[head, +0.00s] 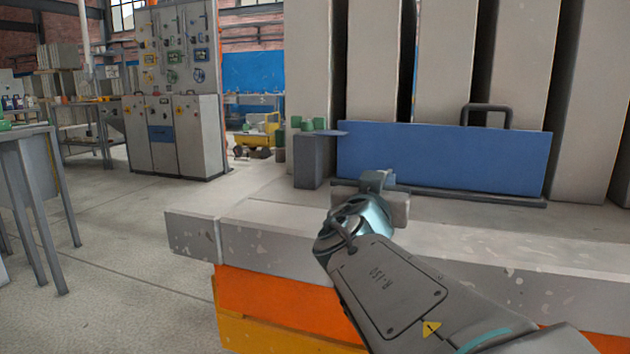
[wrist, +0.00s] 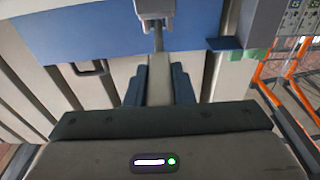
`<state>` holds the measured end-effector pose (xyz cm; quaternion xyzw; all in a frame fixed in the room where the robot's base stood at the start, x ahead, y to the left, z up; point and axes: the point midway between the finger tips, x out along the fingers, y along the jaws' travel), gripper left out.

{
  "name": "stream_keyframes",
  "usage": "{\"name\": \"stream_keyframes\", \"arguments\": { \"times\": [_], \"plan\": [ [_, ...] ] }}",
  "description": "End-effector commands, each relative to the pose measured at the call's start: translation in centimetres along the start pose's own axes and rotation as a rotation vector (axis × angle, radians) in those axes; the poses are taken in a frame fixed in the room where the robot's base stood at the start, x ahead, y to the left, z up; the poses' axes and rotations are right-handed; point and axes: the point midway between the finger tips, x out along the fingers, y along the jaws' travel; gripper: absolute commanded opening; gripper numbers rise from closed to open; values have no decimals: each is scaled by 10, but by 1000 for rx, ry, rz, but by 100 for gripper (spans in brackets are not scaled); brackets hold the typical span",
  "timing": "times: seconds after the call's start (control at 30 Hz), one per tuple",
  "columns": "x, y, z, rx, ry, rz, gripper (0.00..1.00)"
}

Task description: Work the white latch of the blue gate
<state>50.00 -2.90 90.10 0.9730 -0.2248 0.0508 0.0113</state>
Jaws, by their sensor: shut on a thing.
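The blue gate (head: 440,160) is a low upright panel, and it also fills the top of the wrist view (wrist: 80,28). The white latch (wrist: 155,9) shows at the top centre of the wrist view as a pale block with a thin grey stem running down toward my fingers. My gripper (head: 378,182) is at the gate's lower left in the head view. In the wrist view my gripper (wrist: 160,85) has its two dark fingers on either side of a pale piece in line with the stem, shut on the latch. In the head view my gripper and wrist hide most of the latch.
Tall grey slabs (head: 375,65) stand close behind. The pale ledge (head: 270,212) is clear at left.

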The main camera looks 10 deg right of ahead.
Motion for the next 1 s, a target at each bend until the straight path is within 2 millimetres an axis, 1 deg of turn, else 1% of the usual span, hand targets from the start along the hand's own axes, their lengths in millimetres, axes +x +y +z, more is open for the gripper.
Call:
{"name": "stream_keyframes", "arguments": {
  "times": [0.27,0.3,0.33,0.37,1.0],
  "plan": [
    [0,0,3,-2,-5,-1,0],
    [0,0,3,-2,-5,-1,30],
    [0,0,3,-2,-5,-1,38],
    [0,0,3,-2,-5,-1,44],
    [0,-2,-1,1,-20,-4,44]
  ]
}}
